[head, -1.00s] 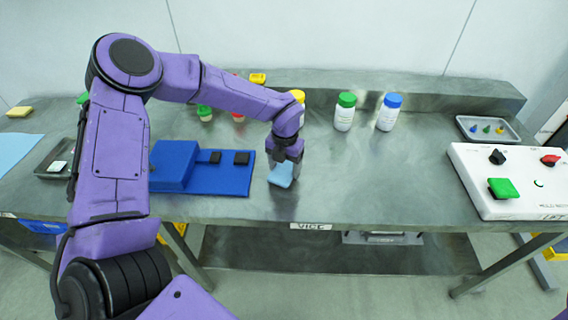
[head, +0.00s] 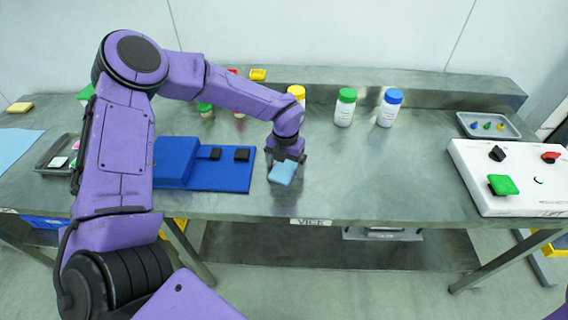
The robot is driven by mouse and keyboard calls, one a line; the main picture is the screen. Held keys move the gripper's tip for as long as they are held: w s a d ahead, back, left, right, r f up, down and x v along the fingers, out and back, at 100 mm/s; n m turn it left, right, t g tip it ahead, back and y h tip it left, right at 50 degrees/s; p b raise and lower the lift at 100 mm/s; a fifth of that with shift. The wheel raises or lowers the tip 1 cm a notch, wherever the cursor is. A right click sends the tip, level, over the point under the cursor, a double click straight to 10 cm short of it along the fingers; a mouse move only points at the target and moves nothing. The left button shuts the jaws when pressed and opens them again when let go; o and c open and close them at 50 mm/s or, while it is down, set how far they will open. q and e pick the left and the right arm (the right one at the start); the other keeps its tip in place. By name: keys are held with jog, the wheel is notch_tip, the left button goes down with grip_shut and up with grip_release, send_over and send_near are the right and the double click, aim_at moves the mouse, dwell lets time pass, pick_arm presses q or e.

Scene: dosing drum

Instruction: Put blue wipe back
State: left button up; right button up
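The blue wipe (head: 282,173) is a small light blue pad near the front of the metal table, just right of the dark blue board. My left gripper (head: 285,158) points down right at the wipe, over its far edge. The fingertips are small and partly hidden, so I cannot tell whether they grip the wipe or whether it is clear of the table. My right gripper is out of view.
The dark blue board (head: 222,178) with black blocks lies left of the wipe. A grey tray (head: 47,164) with small pads is at the left, partly behind my arm. Bottles (head: 345,109) stand at the back. A white control box (head: 520,198) is at the right.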

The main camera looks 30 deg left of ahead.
aim_at(284, 167)
pick_arm(q)
jog(key=shift+r, duration=0.3)
notch_tip(284, 167, up, 12)
jog(key=b, duration=0.2)
jog(key=shift+a+f, duration=0.1)
